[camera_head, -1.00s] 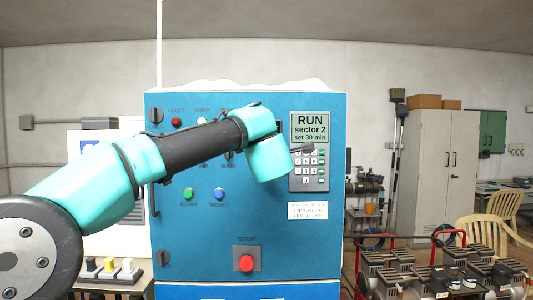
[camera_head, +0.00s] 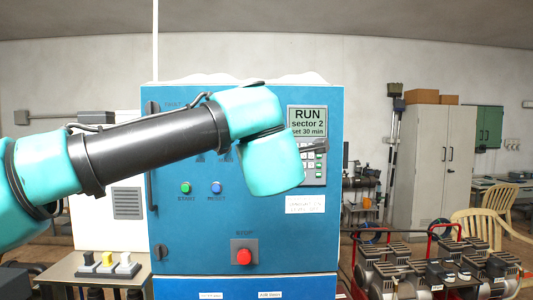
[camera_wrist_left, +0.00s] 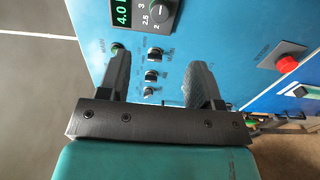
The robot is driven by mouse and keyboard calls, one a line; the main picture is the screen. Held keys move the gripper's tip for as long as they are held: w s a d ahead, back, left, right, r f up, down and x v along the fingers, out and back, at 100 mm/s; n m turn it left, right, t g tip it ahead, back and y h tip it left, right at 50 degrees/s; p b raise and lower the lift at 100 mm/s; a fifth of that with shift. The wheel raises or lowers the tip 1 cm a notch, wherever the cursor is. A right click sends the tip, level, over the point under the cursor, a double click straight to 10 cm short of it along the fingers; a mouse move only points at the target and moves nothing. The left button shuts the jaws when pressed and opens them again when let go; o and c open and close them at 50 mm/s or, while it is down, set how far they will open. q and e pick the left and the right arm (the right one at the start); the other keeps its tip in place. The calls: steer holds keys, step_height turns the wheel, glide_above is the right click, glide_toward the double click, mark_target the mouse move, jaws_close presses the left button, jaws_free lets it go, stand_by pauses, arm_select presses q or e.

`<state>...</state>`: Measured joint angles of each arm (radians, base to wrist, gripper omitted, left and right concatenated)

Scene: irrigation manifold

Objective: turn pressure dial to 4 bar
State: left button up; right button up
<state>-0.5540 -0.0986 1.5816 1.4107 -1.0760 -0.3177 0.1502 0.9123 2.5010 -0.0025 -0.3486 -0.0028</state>
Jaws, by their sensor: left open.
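The dark pressure dial (camera_wrist_left: 163,14) shows at the top edge of the left wrist view, partly cut off. The marks 2, 2.5 and 3 are printed beside it. A display with green digits (camera_wrist_left: 122,12) next to it reads 4.0. My left gripper (camera_wrist_left: 158,58) is open and empty, its two dark fingers pointing toward the blue panel, with the dial beyond them. In the head view my arm covers the middle of the panel; one dark finger tip (camera_head: 314,148) shows in front of the keypad. The dial cannot be made out there. My right gripper is not in view.
The blue cabinet (camera_head: 215,265) carries a red stop button (camera_head: 244,257), a green button (camera_head: 186,188) and a blue button (camera_head: 216,188). Several small knobs (camera_wrist_left: 152,75) show between my fingers. Pumps with red rails (camera_head: 430,265) stand at the right.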

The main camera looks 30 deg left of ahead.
arm_select(q)
steer(key=shift+v, duration=1.95)
